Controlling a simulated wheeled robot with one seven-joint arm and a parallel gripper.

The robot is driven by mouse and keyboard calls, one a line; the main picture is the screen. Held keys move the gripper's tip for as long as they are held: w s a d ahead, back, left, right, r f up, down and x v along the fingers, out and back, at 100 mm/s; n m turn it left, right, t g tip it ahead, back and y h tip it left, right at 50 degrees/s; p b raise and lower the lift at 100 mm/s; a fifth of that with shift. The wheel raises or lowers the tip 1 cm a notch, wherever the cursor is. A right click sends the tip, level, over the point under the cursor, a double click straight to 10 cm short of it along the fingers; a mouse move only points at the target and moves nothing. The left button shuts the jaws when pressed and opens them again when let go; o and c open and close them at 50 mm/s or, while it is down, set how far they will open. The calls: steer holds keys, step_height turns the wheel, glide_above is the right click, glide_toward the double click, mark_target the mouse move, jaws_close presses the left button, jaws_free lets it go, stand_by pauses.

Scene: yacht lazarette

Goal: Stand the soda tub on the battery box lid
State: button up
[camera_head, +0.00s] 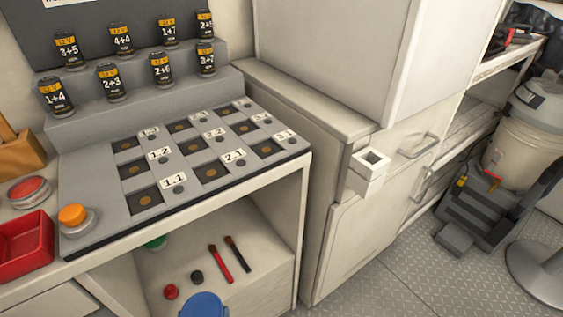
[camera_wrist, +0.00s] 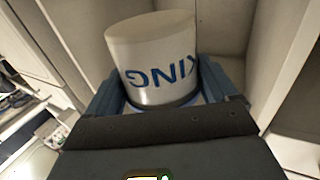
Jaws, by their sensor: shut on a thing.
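The soda tub (camera_wrist: 150,47) is a white cylinder with blue lettering, upside down in the wrist view, and a blue band at the end nearer my gripper. My gripper (camera_wrist: 168,95) is shut on it, with a blue-grey finger at each side. Neither my gripper nor the held tub can be made out for certain in the head view. I cannot tell for sure which surface is the battery box lid; a dark stepped box (camera_head: 490,205) stands on the floor at the right in the head view.
A grey panel (camera_head: 95,175) with square pockets lies on the left counter, below stepped rows of labelled cans. A red tray (camera_head: 25,248) and a blue round thing (camera_head: 203,306) are nearer. A small white open box (camera_head: 370,165) juts from the cabinet. The ribbed floor has free room.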

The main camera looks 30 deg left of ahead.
steer(key=w+d+r+m+t+h+p, duration=0.25)
steer(key=w+d, duration=0.55)
steer(key=d, duration=0.4)
steer(key=w+d+r+m+t+h+p, duration=0.15)
steer(key=w+d+h, duration=0.25)
steer(key=w+d, duration=0.65)
steer(key=w+d+r+m+h+p, duration=0.1)
steer(key=d+r+m+h+p, duration=0.1)
steer(key=d, duration=1.1)
steer(key=w+d+r+m+h+p, duration=0.1)
steer(key=d+r+m+h+p, duration=0.1)
steer(key=d, duration=1.1)
steer(key=shift+d+r+h, duration=0.15)
steer(key=shift+r+h, duration=0.4)
steer(key=shift+w, duration=0.1)
